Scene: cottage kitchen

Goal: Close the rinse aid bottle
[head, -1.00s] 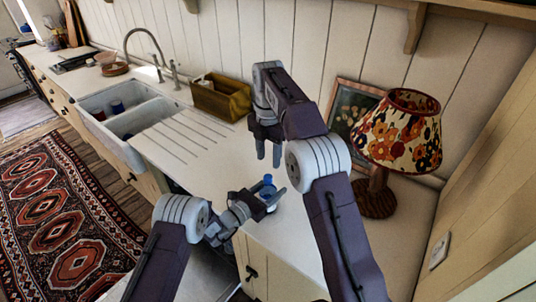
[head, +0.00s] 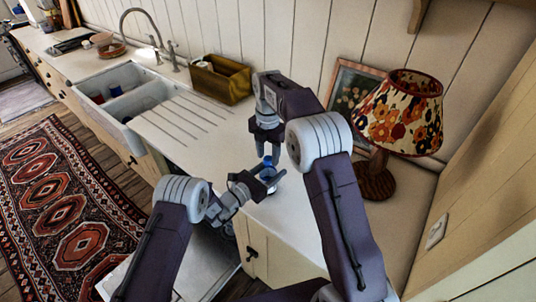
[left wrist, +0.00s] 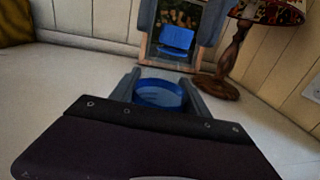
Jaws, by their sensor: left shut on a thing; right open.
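The rinse aid bottle (head: 268,173) stands on the worktop near its front edge. Its blue body (left wrist: 160,93) shows between the fingers of my left gripper (head: 270,178), which is shut on it. A blue lid (left wrist: 177,40) shows above and beyond the body in the left wrist view, raised off it; I cannot tell how it is joined. My right gripper (head: 267,148) is open and points down just above the bottle. In the left wrist view its fingers flank the lid. The fingers partly hide the bottle in the head view.
A patterned lamp (head: 402,115) and a leaning picture frame (head: 352,85) stand to the right behind the bottle. A wooden box (head: 220,80) is against the wall. The sink (head: 130,100) is at the left. The worktop (head: 195,135) between sink and bottle is clear.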

